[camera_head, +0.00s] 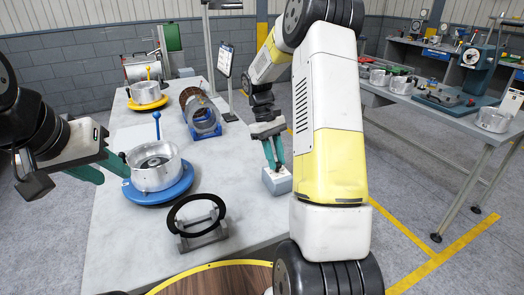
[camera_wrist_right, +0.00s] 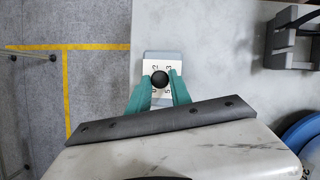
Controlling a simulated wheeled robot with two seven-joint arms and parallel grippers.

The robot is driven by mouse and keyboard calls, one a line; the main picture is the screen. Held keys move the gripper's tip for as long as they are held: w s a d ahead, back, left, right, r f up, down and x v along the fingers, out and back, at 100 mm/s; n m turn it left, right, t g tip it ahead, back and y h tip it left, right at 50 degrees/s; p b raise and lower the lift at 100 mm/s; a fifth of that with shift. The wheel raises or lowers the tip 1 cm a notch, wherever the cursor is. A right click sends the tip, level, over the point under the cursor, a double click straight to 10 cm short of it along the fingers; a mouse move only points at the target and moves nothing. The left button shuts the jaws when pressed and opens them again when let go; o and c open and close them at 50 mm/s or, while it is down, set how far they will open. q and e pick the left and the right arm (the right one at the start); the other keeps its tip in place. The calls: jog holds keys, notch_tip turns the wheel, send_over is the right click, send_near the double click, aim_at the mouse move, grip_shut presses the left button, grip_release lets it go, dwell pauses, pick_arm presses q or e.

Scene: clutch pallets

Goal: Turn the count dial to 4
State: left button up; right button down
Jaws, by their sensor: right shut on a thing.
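The count dial is a small light grey box (camera_head: 277,182) at the table's right edge. The right wrist view shows its pale face (camera_wrist_right: 149,67) with a round black knob (camera_wrist_right: 160,78). Digits 2, 3 and 5 show around the knob; others are hidden by the fingers, and I cannot make out a pointer. My right gripper (camera_head: 274,165) points down over the box, its teal fingers shut on the knob from both sides. My left gripper (camera_head: 116,170) is open, its teal fingers apart beside a metal housing (camera_head: 154,174).
The housing sits on a blue round pallet (camera_head: 160,192) with a blue-knobbed lever. A black ring (camera_head: 196,215) stands on a grey holder at the front. A yellow pallet (camera_head: 148,104) and a ribbed cylinder (camera_head: 203,115) lie farther back. A side bench (camera_head: 440,110) stands right, across the floor.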

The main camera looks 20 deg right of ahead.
jog(key=shift+m, duration=0.3)
jog(key=m, duration=0.2)
jog(key=m+y, duration=0.2)
jog(key=m, duration=0.1)
jog(key=shift+d+r+m, duration=0.1)
jog(key=shift+d+m, duration=0.15)
jog(key=shift+m, duration=0.05)
jog(key=m+y, duration=0.1)
jog(key=m, duration=0.1)
jog(key=m+y, duration=0.1)
jog(key=m, duration=0.2)
jog(key=shift+d+t, duration=0.2)
jog(key=shift+t, duration=0.1)
jog(key=m+t+y, duration=0.1)
jog(key=m, duration=0.5)
jog(key=shift+s+d+m+t+y, duration=0.15)
jog(key=shift+s+m+t+y, duration=0.05)
jog(key=shift+m+t+y, duration=0.2)
jog(key=m+t, duration=0.1)
jog(key=m, duration=0.1)
jog(key=m+t, duration=0.1)
jog(key=m, duration=0.2)
jog(key=shift+s+m, duration=0.2)
jog(key=shift+m, duration=0.1)
jog(key=shift+y, duration=0.3)
jog(key=c, duration=1.2)
grip_release()
jog(key=shift+o, duration=0.2)
